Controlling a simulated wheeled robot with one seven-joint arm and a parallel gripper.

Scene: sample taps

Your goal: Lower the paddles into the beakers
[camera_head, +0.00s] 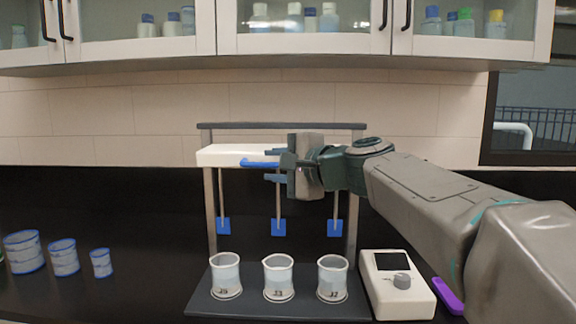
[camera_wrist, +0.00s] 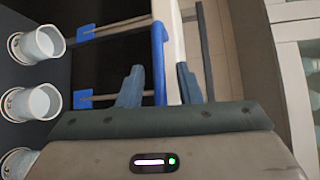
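A stand (camera_head: 211,205) holds a white crossbar (camera_head: 222,154) with a blue handle (camera_head: 258,164) on its front. Three blue paddles, left (camera_head: 223,226), middle (camera_head: 278,228) and right (camera_head: 334,228), hang on thin rods above the rims of three labelled beakers, left (camera_head: 226,278), middle (camera_head: 278,280) and right (camera_head: 332,280). My gripper (camera_head: 270,165) is at the handle. In the wrist view its fingers (camera_wrist: 160,68) are open, with the blue handle (camera_wrist: 158,35) between them and gaps on both sides. My gripper hides the crossbar's right part.
A white device with a knob (camera_head: 400,296) stands right of the beakers, beside a purple object (camera_head: 448,296). Several blue-rimmed containers (camera_head: 64,258) stand at the left of the dark counter. Glass-door cabinets (camera_head: 300,44) hang above.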

